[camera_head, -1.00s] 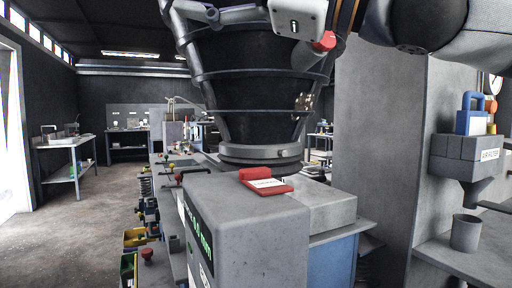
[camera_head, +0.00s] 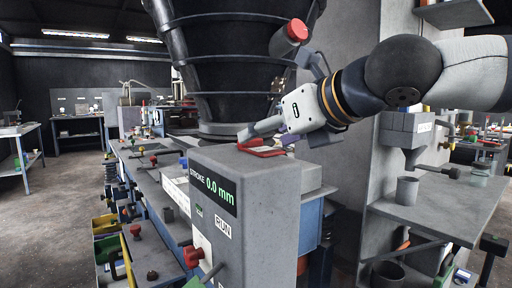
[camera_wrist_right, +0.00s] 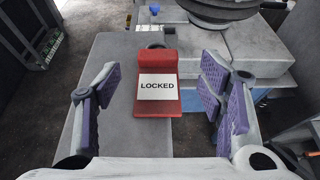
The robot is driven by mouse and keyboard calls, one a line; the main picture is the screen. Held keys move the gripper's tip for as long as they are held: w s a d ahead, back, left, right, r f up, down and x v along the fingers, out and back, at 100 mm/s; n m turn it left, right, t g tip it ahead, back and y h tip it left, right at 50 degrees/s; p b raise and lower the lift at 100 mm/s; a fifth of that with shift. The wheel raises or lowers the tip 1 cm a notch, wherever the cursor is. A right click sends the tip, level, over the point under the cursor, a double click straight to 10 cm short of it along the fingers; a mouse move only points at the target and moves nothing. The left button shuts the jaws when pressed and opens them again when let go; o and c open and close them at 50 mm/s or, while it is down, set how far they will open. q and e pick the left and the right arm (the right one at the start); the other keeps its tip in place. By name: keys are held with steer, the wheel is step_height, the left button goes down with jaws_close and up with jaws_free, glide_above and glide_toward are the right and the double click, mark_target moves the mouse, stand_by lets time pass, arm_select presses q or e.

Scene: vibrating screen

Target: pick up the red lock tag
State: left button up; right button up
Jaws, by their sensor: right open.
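The red lock tag (camera_head: 264,152) lies on top of the grey control box (camera_head: 220,165). In the head view my right gripper partly hides it. In the right wrist view the tag (camera_wrist_right: 157,105) shows whole, with a raised red block at its far end and a white "LOCKED" label. My right gripper (camera_wrist_right: 162,78) is open, with its purple-padded fingers on either side of the tag and a gap on each side. In the head view the right gripper (camera_head: 264,138) is at the tag. I cannot tell the exact height between them. My left gripper is not in view.
The large black screen body (camera_head: 235,60) rises just behind the box. A red knob (camera_head: 297,30) sticks out on its side, above my right gripper. A shelf with a grey cup (camera_head: 407,190) stands at the right. The floor at the left is open.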

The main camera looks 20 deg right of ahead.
mark_target(255, 147)
steer(key=b+x, duration=0.1)
steer(key=x, duration=0.4)
steer(key=shift+s+a, duration=0.1)
steer(key=shift+r, duration=0.25)
steer(key=shift+s, duration=0.1)
steer(key=shift+c, duration=0.8)
steer(key=c, duration=0.9)
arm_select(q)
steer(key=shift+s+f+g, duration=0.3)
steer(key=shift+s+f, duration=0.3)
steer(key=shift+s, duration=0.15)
arm_select(e)
steer(key=shift+r, duration=0.1)
steer(key=shift+r, duration=0.35)
steer(key=r, duration=0.2)
steer(key=s+r+p, duration=0.1)
steer(key=r, duration=0.1)
steer(key=s+d+r, duration=0.1)
steer(key=r, duration=0.1)
steer(key=shift+s, duration=0.2)
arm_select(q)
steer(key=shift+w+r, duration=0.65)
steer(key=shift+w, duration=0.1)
arm_select(e)
steer(key=v, duration=0.4)
steer(key=r+v, duration=0.1)
steer(key=v, duration=0.8)
steer(key=shift+w+d+r, duration=0.15)
steer(key=shift+w+d, duration=0.2)
steer(key=shift+w, duration=0.1)
